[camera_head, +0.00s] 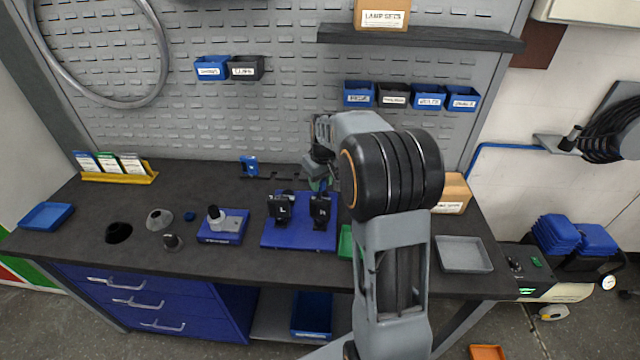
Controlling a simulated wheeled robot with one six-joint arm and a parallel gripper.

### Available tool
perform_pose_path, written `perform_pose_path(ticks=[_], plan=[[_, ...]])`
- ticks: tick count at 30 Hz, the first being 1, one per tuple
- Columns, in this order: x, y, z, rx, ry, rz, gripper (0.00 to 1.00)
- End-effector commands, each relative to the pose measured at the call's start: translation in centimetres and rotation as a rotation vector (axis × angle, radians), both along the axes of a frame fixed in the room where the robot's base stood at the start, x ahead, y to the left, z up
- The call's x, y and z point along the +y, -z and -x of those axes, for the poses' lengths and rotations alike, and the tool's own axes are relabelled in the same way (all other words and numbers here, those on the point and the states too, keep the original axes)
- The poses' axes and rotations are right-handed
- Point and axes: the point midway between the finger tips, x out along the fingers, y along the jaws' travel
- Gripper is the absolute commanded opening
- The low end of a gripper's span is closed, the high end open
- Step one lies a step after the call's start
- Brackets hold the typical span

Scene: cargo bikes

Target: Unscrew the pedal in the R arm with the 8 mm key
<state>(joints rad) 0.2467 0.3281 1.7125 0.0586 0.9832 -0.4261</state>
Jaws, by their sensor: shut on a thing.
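A blue stand (298,238) on the dark bench carries two upright black arms. The left arm (281,208) is marked L. The R arm (321,210) stands to its right, and its label is hard to read. My gripper (318,180) is above and just behind the R arm, pointing down. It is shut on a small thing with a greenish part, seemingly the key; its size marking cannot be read. The key's lower end and any contact with the R arm or its pedal are too small and hidden to tell.
A dark rack (285,178) with a blue holder (249,166) lies behind the stand. A blue block with a grey post (222,226) is left of it. A green tray (346,242) is partly hidden by my arm. A grey tray (463,254) sits right.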

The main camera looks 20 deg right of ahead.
Motion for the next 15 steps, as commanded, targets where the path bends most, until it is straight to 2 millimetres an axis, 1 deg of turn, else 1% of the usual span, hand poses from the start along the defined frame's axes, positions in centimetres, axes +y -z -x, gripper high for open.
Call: perform_pose_path(ticks=[2, 4, 8, 15], plan=[[0.00, 0.27, 0.11, 0.006, -0.022, -0.001, 0.00], [-0.03, 0.26, 0.09, 0.006, -0.083, -0.001, 0.00], [-0.11, 0.30, 0.06, 0.007, -0.262, -0.003, 0.00], [-0.05, 0.31, 0.09, 0.008, -0.263, -0.002, 0.00]])
